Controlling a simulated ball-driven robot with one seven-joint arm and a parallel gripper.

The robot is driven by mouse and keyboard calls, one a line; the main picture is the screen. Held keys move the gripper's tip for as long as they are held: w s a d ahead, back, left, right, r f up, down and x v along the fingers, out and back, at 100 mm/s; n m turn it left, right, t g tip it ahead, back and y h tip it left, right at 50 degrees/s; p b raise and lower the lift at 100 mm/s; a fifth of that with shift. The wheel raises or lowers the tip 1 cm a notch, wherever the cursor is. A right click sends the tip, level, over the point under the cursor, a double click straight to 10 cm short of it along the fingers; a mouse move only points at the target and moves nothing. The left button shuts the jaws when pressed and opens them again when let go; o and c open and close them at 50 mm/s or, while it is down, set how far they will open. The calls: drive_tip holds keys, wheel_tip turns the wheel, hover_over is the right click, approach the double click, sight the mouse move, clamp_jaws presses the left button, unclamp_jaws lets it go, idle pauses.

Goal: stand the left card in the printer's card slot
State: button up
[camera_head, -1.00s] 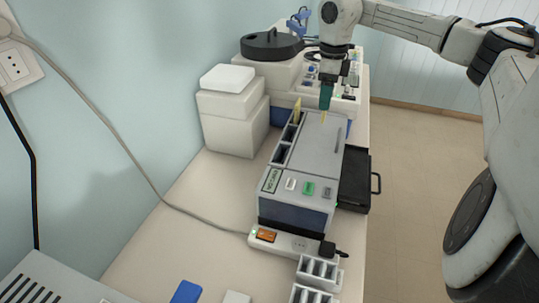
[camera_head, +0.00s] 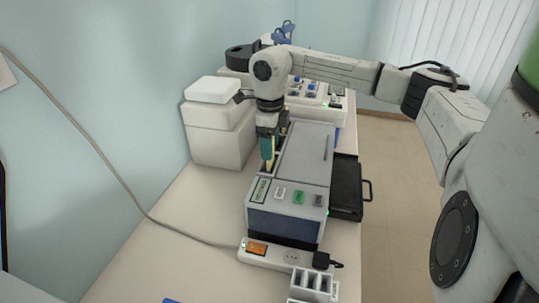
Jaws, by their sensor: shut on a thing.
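The printer (camera_head: 304,157) is a grey box with a dark front. A row of dark slots runs along its left top edge, largely hidden by my arm. My gripper (camera_head: 267,164) has teal fingers and points down over the near part of that row. It is shut on a thin yellow card (camera_head: 271,150), of which only a narrow strip shows. I cannot tell whether the card's lower end is inside a slot or just above it. A second yellowish piece (camera_head: 284,127) shows behind the gripper at the far slots, partly hidden.
A white power strip (camera_head: 275,253) with an orange switch lies before the printer, beside a white rack (camera_head: 313,284). A black tray (camera_head: 346,188) is at its right. White boxes (camera_head: 218,130) stand left.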

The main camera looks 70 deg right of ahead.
wheel_tip(320, 180, down, 3)
drive_tip(key=shift+f+b, duration=0.15)
drive_tip(key=shift+b, duration=0.2)
drive_tip(key=shift+f, duration=0.2)
drive_tip(key=o, duration=1)
drive_tip(key=shift+o, duration=0.2)
drive_tip(key=shift+r, duration=0.15)
wheel_tip(320, 180, up, 12)
drive_tip(key=b, duration=0.3)
drive_tip(key=shift+r, duration=0.1)
